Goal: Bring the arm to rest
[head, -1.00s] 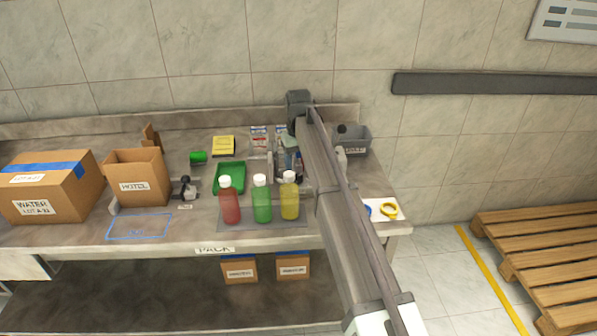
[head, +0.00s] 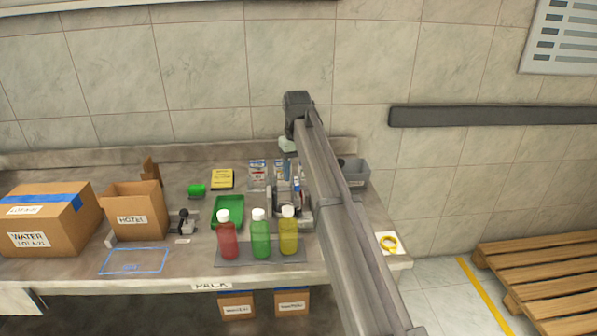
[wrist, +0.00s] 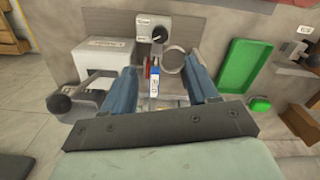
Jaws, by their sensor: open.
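My gripper (wrist: 163,80) is open, its two blue fingers spread apart in the wrist view. It hangs above the cap feeder (wrist: 158,33), which has a black knob and a grey ring. Small red and blue parts show between the fingers, seemingly below them; I see nothing gripped. In the head view my arm reaches up from the lower right, its end above the back of the bench (head: 190,272). A red bottle (head: 228,241), a green bottle (head: 260,240) and a yellow bottle (head: 288,237) stand upright with white caps on.
A green tray (head: 228,209) lies behind the bottles. A closed water box (head: 50,222) and an open hotel box (head: 137,215) stand at the left. The wall is close behind.

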